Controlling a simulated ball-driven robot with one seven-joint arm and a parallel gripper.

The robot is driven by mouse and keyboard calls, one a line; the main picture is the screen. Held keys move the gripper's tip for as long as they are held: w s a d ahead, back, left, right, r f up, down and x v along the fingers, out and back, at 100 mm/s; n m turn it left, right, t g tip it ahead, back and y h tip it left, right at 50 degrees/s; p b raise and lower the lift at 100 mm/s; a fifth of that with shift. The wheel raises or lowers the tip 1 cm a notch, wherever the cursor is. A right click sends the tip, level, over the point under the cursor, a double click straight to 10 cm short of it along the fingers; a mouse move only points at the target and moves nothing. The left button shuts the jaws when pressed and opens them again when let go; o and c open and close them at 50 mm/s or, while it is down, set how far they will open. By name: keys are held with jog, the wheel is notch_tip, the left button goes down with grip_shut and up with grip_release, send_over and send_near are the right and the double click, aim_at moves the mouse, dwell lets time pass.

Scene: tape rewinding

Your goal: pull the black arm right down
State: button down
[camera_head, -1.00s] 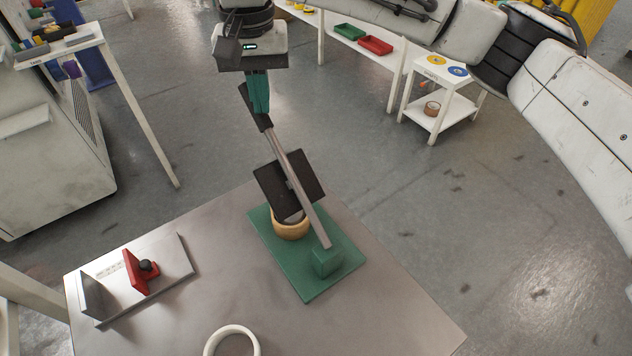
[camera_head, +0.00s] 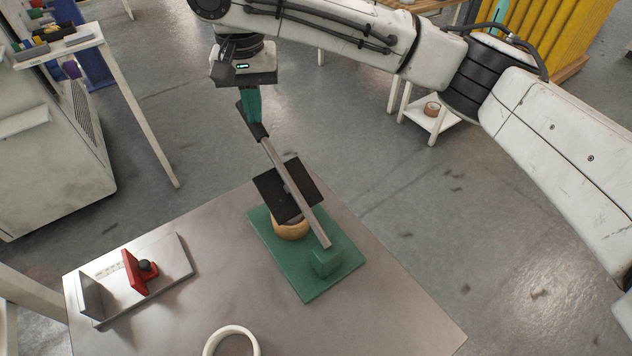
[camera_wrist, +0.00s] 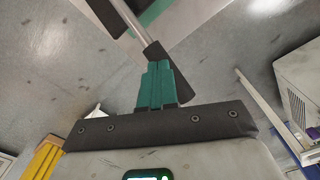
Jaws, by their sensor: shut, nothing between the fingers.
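The black arm is a grey bar (camera_head: 308,208) with a black grip (camera_head: 251,120) at its far end and a black plate (camera_head: 277,190) under its middle. It rises at a slant from a green block on a green base (camera_head: 318,285). A tan ring (camera_head: 291,231) sits on the base below the plate, partly hidden by it. My gripper (camera_head: 256,121) is shut and empty, fingers pointing down against the black grip from above. In the wrist view the teal fingers (camera_wrist: 158,68) overlap the black grip (camera_wrist: 172,72); exact contact cannot be told.
The base stands on a grey metal table (camera_head: 390,310). A fixture with a red stop (camera_head: 137,272) lies at the left, and a white ring (camera_head: 232,334) at the front edge of the view. The table's right side is clear. A white cart (camera_head: 430,122) stands behind.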

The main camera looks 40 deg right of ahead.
jog(key=shift+w+f, duration=0.2)
jog(key=shift+f, duration=0.1)
jog(key=shift+w+f+b, duration=0.1)
jog(key=shift+w+f, duration=0.25)
jog(key=shift+f, duration=0.35)
jog(key=shift+w+f+b, duration=0.1)
jog(key=shift+w+f, duration=0.25)
jog(key=shift+f, duration=0.35)
jog(key=shift+w+f+b, duration=0.1)
jog(key=shift+w+f, duration=0.25)
jog(key=shift+f, duration=0.35)
jog(key=shift+w+f+b, duration=0.15)
jog(key=shift+w+f, duration=0.05)
jog(key=shift+f, duration=0.55)
jog(key=shift+w+f+b, duration=0.1)
jog(key=shift+w+f, duration=0.15)
jog(key=shift+f, duration=0.5)
jog(key=shift+w+f+b, duration=0.15)
jog(key=shift+w+f, duration=0.05)
jog(key=shift+f, duration=0.55)
